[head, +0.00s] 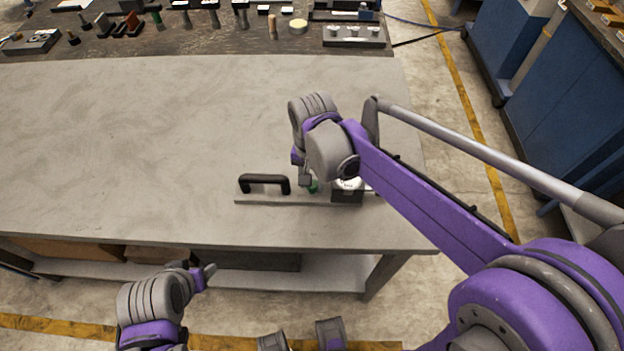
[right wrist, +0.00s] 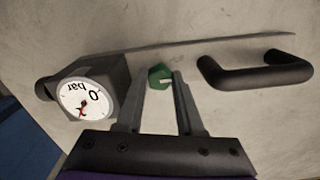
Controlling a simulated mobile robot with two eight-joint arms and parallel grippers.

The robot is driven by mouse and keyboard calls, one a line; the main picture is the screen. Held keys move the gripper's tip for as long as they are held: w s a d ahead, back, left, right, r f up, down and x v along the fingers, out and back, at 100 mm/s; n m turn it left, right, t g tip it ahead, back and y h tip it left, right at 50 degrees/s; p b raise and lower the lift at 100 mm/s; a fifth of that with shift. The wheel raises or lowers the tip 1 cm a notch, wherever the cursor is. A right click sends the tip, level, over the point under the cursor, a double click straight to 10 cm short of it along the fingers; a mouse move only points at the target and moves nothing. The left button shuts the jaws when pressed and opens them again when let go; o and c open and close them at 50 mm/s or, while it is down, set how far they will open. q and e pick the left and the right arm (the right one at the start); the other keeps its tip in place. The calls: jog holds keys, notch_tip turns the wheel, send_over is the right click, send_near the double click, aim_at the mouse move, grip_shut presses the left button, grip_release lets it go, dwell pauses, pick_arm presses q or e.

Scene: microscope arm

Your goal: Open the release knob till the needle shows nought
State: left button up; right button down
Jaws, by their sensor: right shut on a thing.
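The green release knob (right wrist: 160,77) sits between the fingertips of my right gripper (right wrist: 161,82) in the right wrist view; the gripper is shut on it. In the head view the knob (head: 313,187) shows only partly beneath my right gripper (head: 309,184). The round white gauge (right wrist: 85,99) is on a dark block left of the knob in the right wrist view. Its face reads "0" and "bar" and has a small red needle; the exact reading is unclear. The gauge (head: 348,184) is small in the head view. My left gripper (head: 207,273) is off the bench's front edge, its fingers too small to judge.
The device's flat base plate (head: 255,199) lies near the front right of the grey bench (head: 150,150). A black handle (head: 265,180) stands on it, left of the knob. Several tools and parts lie along the dark back strip (head: 200,40). The bench's middle and left are clear.

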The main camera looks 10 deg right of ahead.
jog(key=n, duration=0.4)
jog(key=shift+n, duration=0.3)
jog(key=n, duration=0.3)
jog(key=shift+d+n, duration=0.1)
jog(key=shift+n, duration=0.2)
jog(key=n, duration=0.4)
jog(key=shift+n, duration=2.1)
jog(key=c, duration=0.5)
grip_release()
jog(key=shift+r, duration=0.1)
